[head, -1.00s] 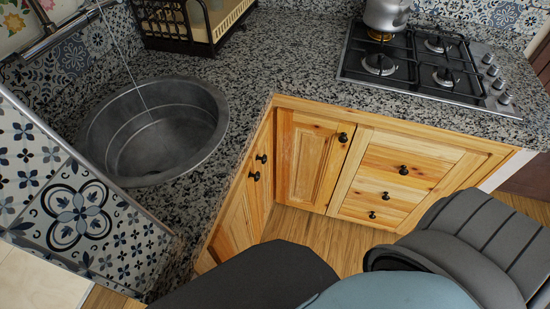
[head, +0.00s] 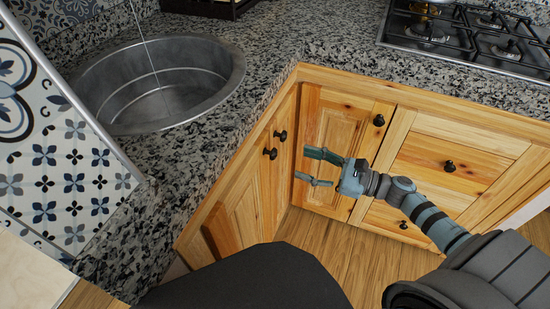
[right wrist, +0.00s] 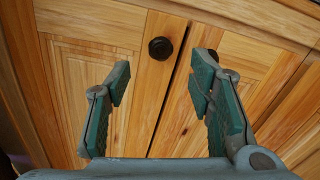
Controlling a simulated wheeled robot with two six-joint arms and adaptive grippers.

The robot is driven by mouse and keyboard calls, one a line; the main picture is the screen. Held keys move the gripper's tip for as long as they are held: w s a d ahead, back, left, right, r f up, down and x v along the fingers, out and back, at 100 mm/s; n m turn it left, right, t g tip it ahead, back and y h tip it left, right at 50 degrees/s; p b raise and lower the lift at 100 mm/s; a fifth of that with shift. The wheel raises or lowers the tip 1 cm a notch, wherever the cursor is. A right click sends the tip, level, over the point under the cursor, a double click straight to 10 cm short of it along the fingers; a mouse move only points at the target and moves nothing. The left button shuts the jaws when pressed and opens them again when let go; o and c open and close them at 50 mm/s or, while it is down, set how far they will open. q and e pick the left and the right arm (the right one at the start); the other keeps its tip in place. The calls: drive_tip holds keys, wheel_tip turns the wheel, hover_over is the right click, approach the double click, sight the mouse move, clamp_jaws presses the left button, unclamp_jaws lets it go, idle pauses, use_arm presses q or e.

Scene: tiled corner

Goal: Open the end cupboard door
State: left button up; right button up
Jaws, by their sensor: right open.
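The wooden cupboard doors under the sink counter (head: 238,210) stand on the left run, with two dark round knobs, an upper one (head: 281,136) and a lower one (head: 270,154). These doors look shut. My right gripper (head: 302,165) reaches in from the right, fingers spread towards these knobs, empty and a little short of them. In the right wrist view, a dark knob (right wrist: 160,48) shows between the open fingers (right wrist: 162,88), beyond their tips, beside the dark gap between two doors. I cannot tell which door is the end one. My left gripper is out of view.
A corner door (head: 340,135) with its own knob (head: 379,120) and drawers (head: 450,155) stand behind my right gripper. The granite counter (head: 262,60) overhangs, with a round sink (head: 160,85) and a gas hob (head: 480,35). Wooden floor (head: 345,255) is clear below.

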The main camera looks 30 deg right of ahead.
sight(276, 155)
drive_tip(key=x, duration=0.9)
drive_tip(key=shift+w, duration=0.1)
drive_tip(key=shift+c, duration=0.2)
drive_tip(key=shift+a, duration=0.1)
clamp_jaws()
